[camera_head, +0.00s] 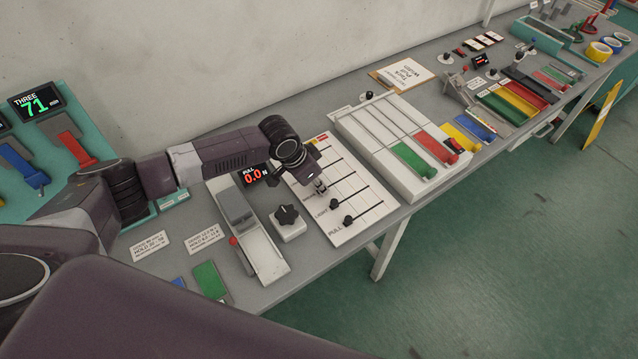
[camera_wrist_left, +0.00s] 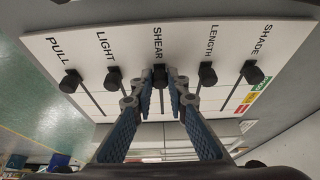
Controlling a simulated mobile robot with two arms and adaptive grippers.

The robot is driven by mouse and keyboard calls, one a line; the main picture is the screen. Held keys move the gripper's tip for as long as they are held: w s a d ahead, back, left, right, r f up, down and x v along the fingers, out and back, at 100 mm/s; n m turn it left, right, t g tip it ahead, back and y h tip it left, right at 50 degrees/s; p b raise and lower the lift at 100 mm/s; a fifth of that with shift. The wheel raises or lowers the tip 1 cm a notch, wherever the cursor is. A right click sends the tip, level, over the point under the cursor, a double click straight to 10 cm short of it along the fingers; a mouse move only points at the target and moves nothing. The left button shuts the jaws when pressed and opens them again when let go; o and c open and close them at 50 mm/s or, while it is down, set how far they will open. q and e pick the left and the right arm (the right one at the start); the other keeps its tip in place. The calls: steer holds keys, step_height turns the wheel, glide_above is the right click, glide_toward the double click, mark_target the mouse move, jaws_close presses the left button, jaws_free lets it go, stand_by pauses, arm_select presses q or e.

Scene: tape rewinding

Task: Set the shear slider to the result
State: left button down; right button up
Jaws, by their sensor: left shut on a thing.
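The white slider panel (camera_head: 352,212) lies on the bench with several black knobs in long slots. In the left wrist view the shear knob (camera_wrist_left: 160,71) sits at the labelled end of its slot, under the word SHEAR. My left gripper (camera_wrist_left: 160,90) has its two blue-padded fingers around this knob, shut on it. In the head view my left gripper (camera_head: 320,186) is over the panel's near-left part and hides the shear knob. The light knob (camera_wrist_left: 113,78) and length knob (camera_wrist_left: 207,74) stand on either side. My right gripper is out of view.
The pull knob (camera_wrist_left: 71,81) and shade knob (camera_wrist_left: 252,72) are also at their labelled ends. A display (camera_head: 256,175) reads 0.0 and another (camera_head: 40,104) reads THREE 71. A dial box (camera_head: 289,224) stands close left of the panel; a coloured-slot tray (camera_head: 395,140) is to its right.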

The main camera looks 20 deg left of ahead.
mark_target(335, 183)
arm_select(q)
steer(key=shift+w+d, duration=0.1)
steer(key=shift+w, duration=0.1)
steer(key=shift+w+d+b, duration=0.8)
steer(key=shift+w+d, duration=0.4)
steer(key=shift+w, duration=0.3)
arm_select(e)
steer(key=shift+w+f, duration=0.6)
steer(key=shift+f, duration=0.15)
arm_select(q)
steer(key=shift+s+a+r, duration=0.1)
steer(key=c, duration=1.9)
jaws_free()
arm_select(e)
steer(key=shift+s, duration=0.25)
arm_select(q)
steer(key=v, duration=1.2)
steer(key=shift+s, duration=0.1)
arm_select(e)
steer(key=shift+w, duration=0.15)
